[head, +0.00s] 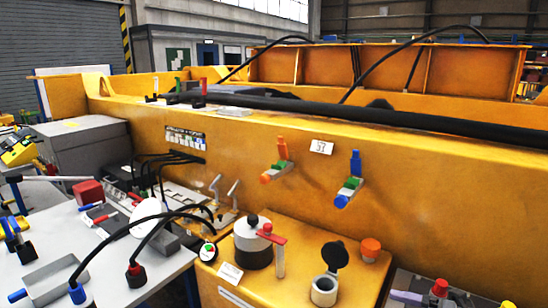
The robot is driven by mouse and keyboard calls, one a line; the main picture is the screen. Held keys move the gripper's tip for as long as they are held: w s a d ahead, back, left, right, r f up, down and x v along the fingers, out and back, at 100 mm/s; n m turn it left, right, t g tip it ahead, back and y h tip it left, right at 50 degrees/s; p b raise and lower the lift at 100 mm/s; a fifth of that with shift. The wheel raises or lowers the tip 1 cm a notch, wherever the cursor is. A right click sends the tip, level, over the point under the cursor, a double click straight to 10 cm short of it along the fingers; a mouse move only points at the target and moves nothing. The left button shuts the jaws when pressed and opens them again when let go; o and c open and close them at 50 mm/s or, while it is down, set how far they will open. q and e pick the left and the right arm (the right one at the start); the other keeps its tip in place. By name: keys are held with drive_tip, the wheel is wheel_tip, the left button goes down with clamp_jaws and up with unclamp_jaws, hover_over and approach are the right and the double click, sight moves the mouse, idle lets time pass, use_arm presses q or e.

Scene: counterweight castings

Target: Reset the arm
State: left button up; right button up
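Neither of my grippers nor my arms can be made out in the head view. The large yellow casting (330,165) runs across the middle, with a long black bar (380,120) along its top. A yellow box (300,240) in front carries a grey round canister (252,240) with a red handle, and an open black-lidded cup (326,280).
A grey-white table (150,275) at lower left holds a metal tray (45,272), a red block (88,191) and black cables with blue and red plugs. A grey cabinet (85,145) stands behind it. More small parts, including a red-topped one (440,287), show at lower right.

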drive_tip(key=w+a+f+m+t+h, duration=0.1)
drive_tip(key=a+f+m+t+h, duration=0.45)
drive_tip(key=m, duration=0.75)
drive_tip(key=s+a+f+m+g+h, duration=0.15)
drive_tip(key=s+m+g, duration=0.25)
drive_tip(key=s, duration=0.4)
drive_tip(key=s+f+m+g+h, duration=0.2)
drive_tip(key=s+m+g+h, duration=0.1)
drive_tip(key=s+m, duration=0.3)
drive_tip(key=s+a+f+m+g+h, duration=0.1)
drive_tip(key=s+f+m+g+h, duration=0.2)
drive_tip(key=s, duration=0.6)
drive_tip(key=s+f+g+b, duration=0.2)
drive_tip(key=s+f+g, duration=0.15)
drive_tip(key=f, duration=1.55)
use_arm(q)
drive_tip(key=f, duration=0.1)
drive_tip(key=w+f+b, duration=0.1)
drive_tip(key=f, duration=0.1)
use_arm(e)
drive_tip(key=s+d+f, duration=0.3)
drive_tip(key=s+f, duration=0.8)
drive_tip(key=s, duration=0.2)
drive_tip(key=shift+s+f+n+g, duration=0.35)
drive_tip(key=shift+n+g, duration=0.05)
use_arm(q)
drive_tip(key=shift+d, duration=0.15)
